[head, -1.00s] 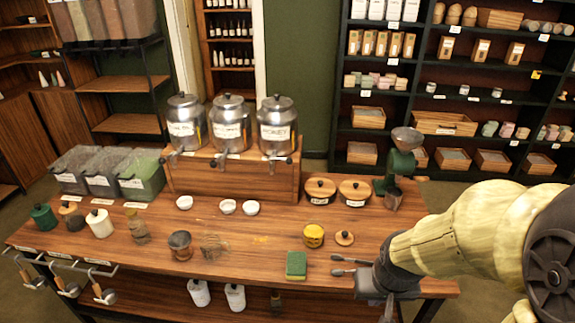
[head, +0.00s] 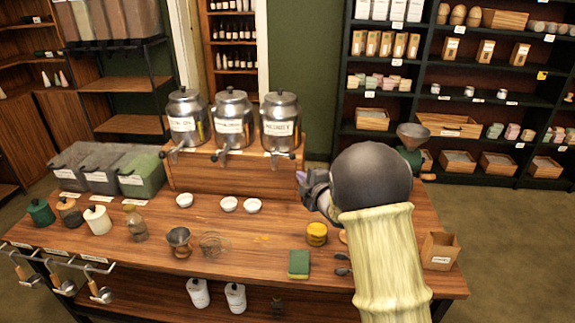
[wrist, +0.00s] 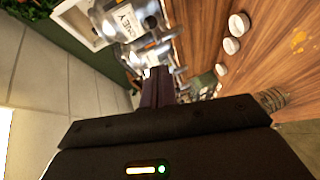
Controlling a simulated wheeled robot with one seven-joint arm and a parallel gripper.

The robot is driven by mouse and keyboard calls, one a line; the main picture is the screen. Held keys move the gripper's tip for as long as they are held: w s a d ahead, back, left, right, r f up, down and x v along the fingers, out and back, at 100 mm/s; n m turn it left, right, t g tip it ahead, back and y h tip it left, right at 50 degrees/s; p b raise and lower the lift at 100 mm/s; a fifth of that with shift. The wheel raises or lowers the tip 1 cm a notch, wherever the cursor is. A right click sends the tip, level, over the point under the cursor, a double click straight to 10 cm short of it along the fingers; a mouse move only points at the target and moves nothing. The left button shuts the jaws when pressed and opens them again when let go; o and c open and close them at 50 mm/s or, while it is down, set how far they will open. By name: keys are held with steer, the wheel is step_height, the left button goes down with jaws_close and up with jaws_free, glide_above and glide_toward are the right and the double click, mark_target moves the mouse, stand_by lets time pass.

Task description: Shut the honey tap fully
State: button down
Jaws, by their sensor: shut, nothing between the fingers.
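The honey canister (head: 280,127) is a steel drum with a white label, the rightmost of three on a wooden stand. Its tap (head: 283,154) juts from the lower front, above the stand's front edge. The canister also shows sideways at the top of the wrist view (wrist: 125,22). My gripper (head: 301,180) is in front of the stand, to the right of the tap and a little lower. Its dark fingers (wrist: 158,75) are together and empty, pointing toward the canisters in the wrist view. I cannot tell how far the tap handle is turned or whether the fingers touch it.
White bowls (head: 253,205) stand on the table in front of the stand. A yellow pot (head: 316,233) and a green sponge (head: 298,264) are nearer the front. A grinder (head: 412,150) stands behind my arm on the right. A brown bag (head: 440,250) stands at the right edge.

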steer(key=shift+w+a+n+y, duration=0.1)
steer(key=shift+a+n+y, duration=0.3)
steer(key=shift+a+n, duration=0.25)
steer(key=p, duration=0.5)
glide_toward(283, 155)
steer(key=w+a, duration=0.4)
steer(key=shift+w+d+f, duration=0.35)
steer(key=shift+w+f, duration=0.1)
steer(key=shift+f, duration=0.1)
steer(key=shift+f, duration=0.1)
